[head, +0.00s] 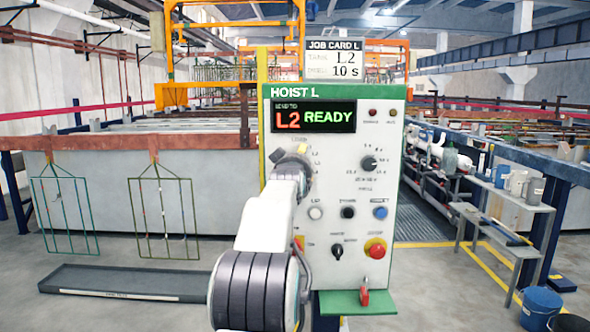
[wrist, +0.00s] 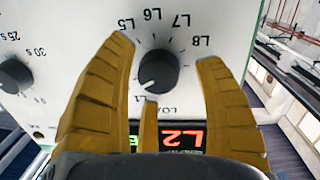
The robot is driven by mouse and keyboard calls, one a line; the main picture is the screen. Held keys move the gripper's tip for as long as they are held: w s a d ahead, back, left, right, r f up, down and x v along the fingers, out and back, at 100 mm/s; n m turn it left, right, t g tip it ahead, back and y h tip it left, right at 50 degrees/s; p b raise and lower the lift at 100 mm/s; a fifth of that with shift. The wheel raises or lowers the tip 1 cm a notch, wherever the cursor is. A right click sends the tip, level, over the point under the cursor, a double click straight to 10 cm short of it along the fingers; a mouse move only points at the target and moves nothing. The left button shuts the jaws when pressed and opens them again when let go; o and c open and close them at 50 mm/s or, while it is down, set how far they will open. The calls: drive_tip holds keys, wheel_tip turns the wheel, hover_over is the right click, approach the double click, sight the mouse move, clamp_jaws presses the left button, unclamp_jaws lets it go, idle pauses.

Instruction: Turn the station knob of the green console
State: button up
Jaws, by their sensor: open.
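The green-topped console (head: 384,92) labelled HOIST L stands upright in front of me. Its station knob (wrist: 158,70) is dark and round, with a white mark at the lower left in the upside-down wrist view. Labels L5 to L8 show around it; several others are covered by my fingers. My gripper (wrist: 166,52) is open, its yellow-brown fingers spread on both sides of the knob and a third finger below it. I cannot tell whether they touch it. In the head view, my gripper (head: 290,158) and arm largely hide the knob. The display (head: 313,117) reads L2 READY.
The job card (head: 335,60) above shows L2 and 10 s. A second knob (head: 369,163), several buttons and a red emergency button (head: 375,248) sit right of and below my gripper. Racks (head: 162,210) hang at left; a side table (head: 505,205) stands at right.

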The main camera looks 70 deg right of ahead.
drive_tip(key=v, duration=1.1)
drive_tip(key=shift+a, duration=0.35)
drive_tip(key=shift+f, duration=0.1)
